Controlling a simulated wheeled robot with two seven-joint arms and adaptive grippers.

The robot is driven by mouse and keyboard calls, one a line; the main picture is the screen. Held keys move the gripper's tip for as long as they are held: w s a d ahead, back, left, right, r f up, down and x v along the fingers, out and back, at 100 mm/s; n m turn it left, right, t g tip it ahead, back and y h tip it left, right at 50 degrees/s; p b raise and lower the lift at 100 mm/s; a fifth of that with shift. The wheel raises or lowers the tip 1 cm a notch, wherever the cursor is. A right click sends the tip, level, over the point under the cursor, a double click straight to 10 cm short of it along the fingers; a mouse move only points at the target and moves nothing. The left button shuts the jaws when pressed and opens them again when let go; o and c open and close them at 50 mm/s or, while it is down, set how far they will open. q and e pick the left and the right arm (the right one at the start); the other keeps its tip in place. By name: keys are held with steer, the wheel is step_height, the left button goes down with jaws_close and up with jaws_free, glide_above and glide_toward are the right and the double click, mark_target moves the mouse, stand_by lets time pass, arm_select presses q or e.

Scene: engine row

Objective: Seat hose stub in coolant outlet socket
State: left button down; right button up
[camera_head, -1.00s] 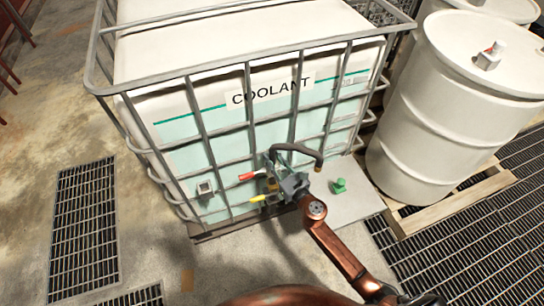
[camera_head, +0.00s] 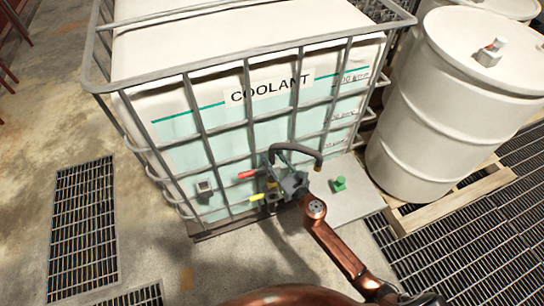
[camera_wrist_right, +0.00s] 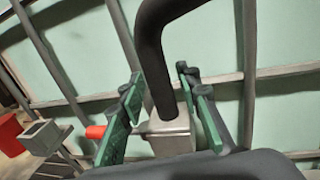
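My right gripper (camera_head: 288,183) is at the lower front of the white coolant tank. The outlet socket is hidden or too small to make out behind the gripper. My left gripper is out of view.
A red handle (camera_head: 247,174) and a yellow handle (camera_head: 257,197) are just left of the gripper. A green part (camera_head: 339,184) stands on a pale plate (camera_head: 355,205) to the right. The tank (camera_head: 225,150) has a metal cage. White drums (camera_head: 455,110) stand at right.

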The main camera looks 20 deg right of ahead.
steer(key=shift+o, duration=0.7)
steer(key=shift+f, duration=0.1)
steer(key=shift+f, duration=0.1)
steer(key=shift+s, duration=0.2)
steer(key=v, duration=1.1)
steer(key=shift+s+d, duration=0.2)
steer(key=shift+s, duration=0.15)
